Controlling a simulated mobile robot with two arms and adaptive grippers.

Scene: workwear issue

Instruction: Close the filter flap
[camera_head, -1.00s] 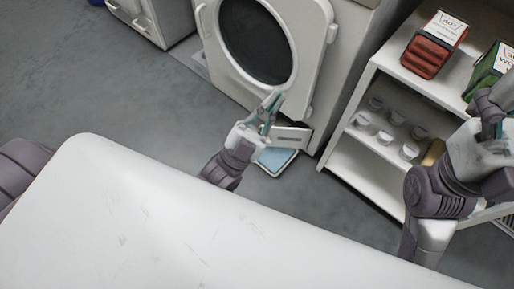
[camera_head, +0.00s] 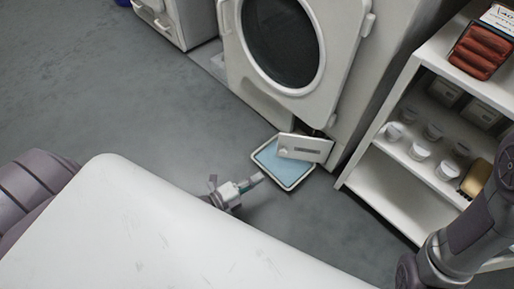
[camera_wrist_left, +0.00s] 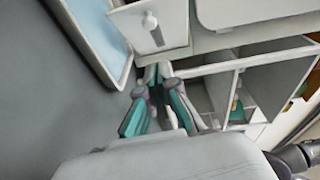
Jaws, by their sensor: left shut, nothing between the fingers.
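The filter flap (camera_head: 305,147) is a small white panel with a round knob and a dark slot at the lower front of the white machine (camera_head: 225,40). It stands open, swung out from the machine above a blue-bottomed tray (camera_head: 268,160) on the floor. In the left wrist view the flap (camera_wrist_left: 172,22) is at the top, just beyond the fingertips. My left gripper (camera_head: 257,179) is shut and empty, low beside the tray's near left edge and apart from the flap. It also shows in the left wrist view (camera_wrist_left: 157,72). My right gripper is out of view.
The machine's round door (camera_head: 322,62) is above the flap. A white shelf (camera_head: 385,160) with several small jars and a red stack (camera_head: 480,50) stands at the right. My white body hides the near floor. Grey floor at the left is free.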

